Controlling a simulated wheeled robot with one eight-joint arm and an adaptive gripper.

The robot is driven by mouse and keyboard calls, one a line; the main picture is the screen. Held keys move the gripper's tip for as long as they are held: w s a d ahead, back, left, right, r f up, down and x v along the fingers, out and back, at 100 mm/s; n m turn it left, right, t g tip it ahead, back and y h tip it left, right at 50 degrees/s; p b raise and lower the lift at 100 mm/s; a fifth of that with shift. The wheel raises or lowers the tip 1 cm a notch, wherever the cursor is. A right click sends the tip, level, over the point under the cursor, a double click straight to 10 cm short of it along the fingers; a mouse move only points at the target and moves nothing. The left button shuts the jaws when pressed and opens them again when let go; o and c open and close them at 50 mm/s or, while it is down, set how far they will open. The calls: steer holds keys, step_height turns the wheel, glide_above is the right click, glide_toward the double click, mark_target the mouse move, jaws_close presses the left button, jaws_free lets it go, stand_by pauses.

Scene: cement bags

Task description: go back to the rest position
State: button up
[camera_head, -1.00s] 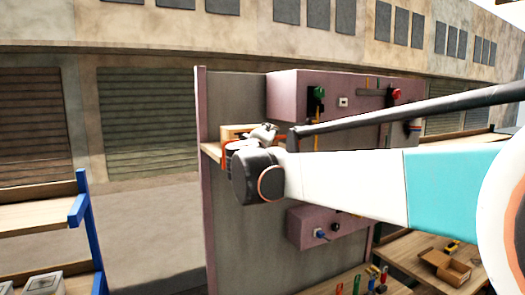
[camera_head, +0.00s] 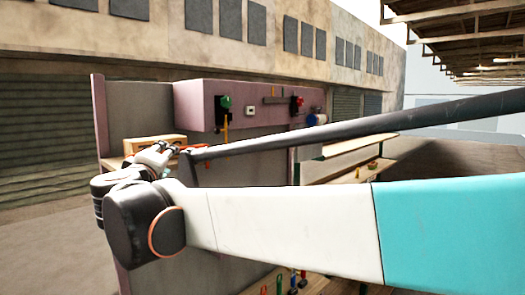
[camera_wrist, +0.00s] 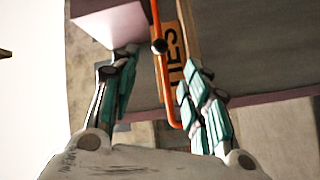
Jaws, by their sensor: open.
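My gripper (camera_head: 170,150) is at the far end of my outstretched arm, at the left of the head view, in front of the pink-edged panel. In the wrist view my gripper (camera_wrist: 158,85) has its two teal-padded fingers spread apart. A thin orange bar (camera_wrist: 160,65) with a dark round knob shows between them. I cannot tell whether a finger touches it. Behind it is a wooden box (camera_wrist: 188,35) with an orange label. The wooden box (camera_head: 155,145) also shows just behind my gripper in the head view.
The grey panel (camera_head: 235,175) carries a pink box (camera_head: 200,105) with a green knob (camera_head: 225,102) and a red knob (camera_head: 297,101). Several coloured tools stand low in front. A bench (camera_head: 345,170) stands to the right, with open ground beyond.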

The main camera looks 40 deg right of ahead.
steer(key=shift+s+a, duration=0.2)
steer(key=shift+s, duration=0.2)
